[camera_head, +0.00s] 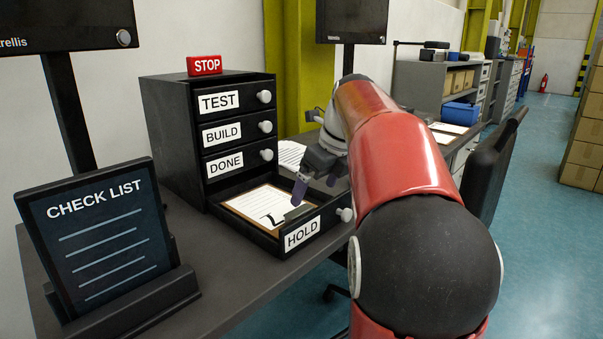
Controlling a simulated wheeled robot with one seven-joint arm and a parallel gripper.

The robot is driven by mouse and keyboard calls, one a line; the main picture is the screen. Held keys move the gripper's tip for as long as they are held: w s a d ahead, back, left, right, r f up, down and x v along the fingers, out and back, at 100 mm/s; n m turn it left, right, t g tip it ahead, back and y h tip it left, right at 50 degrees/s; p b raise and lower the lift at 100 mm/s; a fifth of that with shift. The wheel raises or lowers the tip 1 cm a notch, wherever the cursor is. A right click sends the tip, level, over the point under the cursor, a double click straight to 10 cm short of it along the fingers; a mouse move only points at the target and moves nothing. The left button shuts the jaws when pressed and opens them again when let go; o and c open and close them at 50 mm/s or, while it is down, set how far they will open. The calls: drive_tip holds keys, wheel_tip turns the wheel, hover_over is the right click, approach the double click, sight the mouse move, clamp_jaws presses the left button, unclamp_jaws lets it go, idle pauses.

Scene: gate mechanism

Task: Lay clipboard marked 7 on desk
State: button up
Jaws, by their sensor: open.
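A clipboard (256,204) with a white lined sheet lies flat in the pulled-out HOLD drawer (302,234), the lowest of the black drawer unit. A dark mark shows near its front end, but I cannot read it surely as a 7. My gripper (316,187) is open, above the right end of this drawer, fingers pointing down. It looks apart from the clipboard and nothing shows between its fingers. The grey desk (236,291) runs under the unit. My red arm hides part of the desk to the right.
The TEST, BUILD and DONE drawers (224,163) are shut. A red STOP block (204,65) sits on top of the unit. A CHECK LIST board (100,235) stands at the front left. White papers (291,154) lie behind my gripper. A dark chair (487,170) stands at the right.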

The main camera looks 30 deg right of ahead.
sight(304, 212)
drive_tip(key=b+x, duration=0.1)
drive_tip(key=x, duration=0.6)
drive_tip(key=shift+w+f, duration=0.3)
drive_tip(key=c, duration=1.1)
drive_tip(key=shift+o, duration=0.2)
drive_tip(key=shift+s+d+r, duration=0.25)
drive_tip(key=shift+s+r, duration=0.15)
drive_tip(key=shift+s, duration=0.2)
drive_tip(key=shift+p, duration=0.3)
